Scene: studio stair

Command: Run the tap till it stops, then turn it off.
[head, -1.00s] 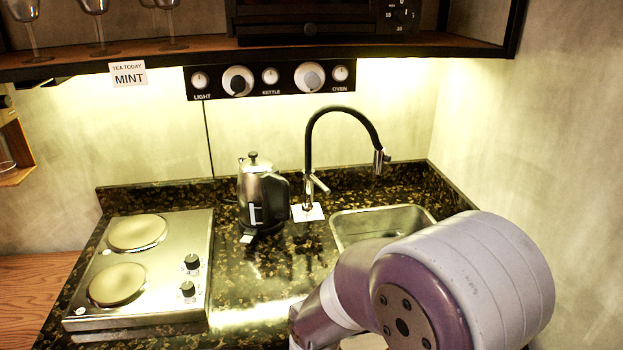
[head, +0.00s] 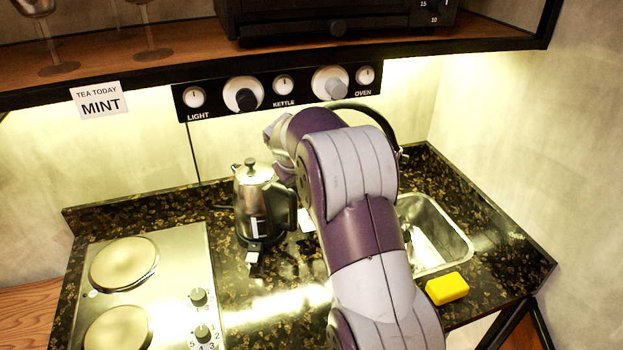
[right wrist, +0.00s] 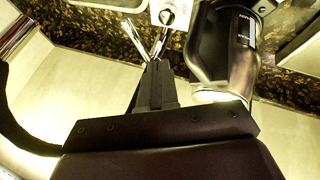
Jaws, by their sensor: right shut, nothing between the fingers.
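The tap's black arched hose (head: 372,112) shows above and behind my right arm, with its spout end over the sink (head: 462,236); the arm hides its base. In the right wrist view, the tap's chrome body and lever (right wrist: 134,40) rise from a white plate (right wrist: 154,20). My right gripper (right wrist: 155,66) is shut and empty, its fingertips close to the chrome parts; I cannot tell whether they touch. In the head view its fingers are hidden behind my arm. I see no clear stream of water. My left gripper is not in view.
A kettle (head: 257,208) stands just left of my right arm; it is also close in the right wrist view (right wrist: 238,55). A hob (head: 180,265) is at the left. A yellow sponge (head: 447,288) lies in front of the sink. A control panel (head: 285,87) and shelf (head: 390,55) are above.

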